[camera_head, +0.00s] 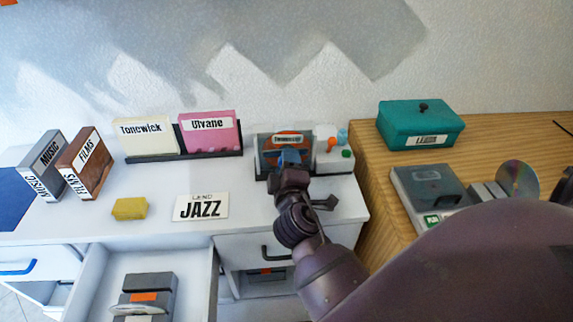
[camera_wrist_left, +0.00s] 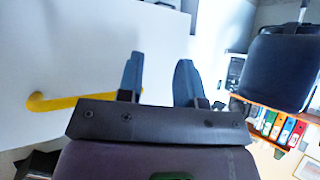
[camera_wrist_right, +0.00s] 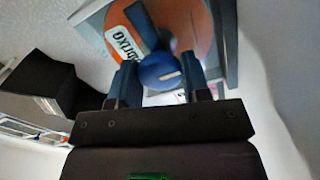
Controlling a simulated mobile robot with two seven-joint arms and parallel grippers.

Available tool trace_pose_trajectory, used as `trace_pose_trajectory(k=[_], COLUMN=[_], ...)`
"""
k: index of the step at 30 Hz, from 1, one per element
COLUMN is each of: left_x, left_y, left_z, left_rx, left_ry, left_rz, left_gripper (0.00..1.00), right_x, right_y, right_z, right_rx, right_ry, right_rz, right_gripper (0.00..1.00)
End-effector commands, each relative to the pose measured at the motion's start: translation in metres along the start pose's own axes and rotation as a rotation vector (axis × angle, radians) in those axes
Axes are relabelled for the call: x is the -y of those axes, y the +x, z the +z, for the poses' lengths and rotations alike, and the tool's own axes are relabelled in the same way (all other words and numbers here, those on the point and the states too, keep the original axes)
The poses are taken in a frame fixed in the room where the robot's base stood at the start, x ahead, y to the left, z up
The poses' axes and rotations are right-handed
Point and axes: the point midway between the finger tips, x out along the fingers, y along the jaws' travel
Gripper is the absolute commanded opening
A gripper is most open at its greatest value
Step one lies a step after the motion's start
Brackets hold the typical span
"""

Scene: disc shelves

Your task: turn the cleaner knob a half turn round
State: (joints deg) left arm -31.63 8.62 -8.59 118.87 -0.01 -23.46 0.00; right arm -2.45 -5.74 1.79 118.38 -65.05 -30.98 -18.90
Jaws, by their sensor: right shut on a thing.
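The cleaner (camera_head: 264,170) stands at the back right of the white counter, an upright dark grey frame with an orange disc and a label. Its round blue knob (camera_wrist_right: 160,72) shows in the right wrist view, with a short pale mark on its face, in front of the orange disc (camera_wrist_right: 195,25). My right gripper (camera_head: 289,160) reaches the front of the cleaner and is shut on the knob, one finger on each side. It hides much of the knob in the head view. My left gripper (camera_wrist_left: 158,68) is open and empty in the left wrist view, away from the cleaner.
A small white stand (camera_head: 335,160) with coloured knobs is right beside the cleaner. A JAZZ card (camera_head: 201,207), a yellow block (camera_head: 129,208) and a rack of sleeves (camera_head: 185,154) are to its left. An open drawer (camera_head: 90,285) juts out in front. A teal box (camera_head: 420,125) stands on the wooden table.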

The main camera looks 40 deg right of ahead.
Motion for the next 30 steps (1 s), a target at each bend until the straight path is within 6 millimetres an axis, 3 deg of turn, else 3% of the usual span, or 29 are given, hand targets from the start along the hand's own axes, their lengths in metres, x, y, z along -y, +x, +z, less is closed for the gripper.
trace_pose_trajectory(k=[11, 12, 17, 30], left_x=[0.0002, 0.0002, -0.0001, -0.0006], left_y=[-0.0020, -0.0023, -0.0033, -0.0033], left_z=[0.0049, 0.0055, 0.0072, 0.0066], left_rx=[0.009, 0.010, 0.014, 0.012], left_ry=[-0.001, -0.002, -0.004, -0.007], left_rz=[-0.001, -0.002, -0.002, -0.003], left_gripper=[0.33, 0.33, 0.33, 0.33], right_x=[0.0011, 0.0010, 0.0008, -0.0001], right_y=[-0.0002, -0.0002, -0.0001, 0.0006], right_z=[0.0002, 0.0002, 0.0001, 0.0001], right_rx=[0.001, 0.001, 0.001, -0.001], right_ry=[0.010, 0.010, 0.009, 0.007], right_rz=[-0.003, -0.003, -0.002, -0.001], right_gripper=[0.20, 0.45, 0.69, 0.69])
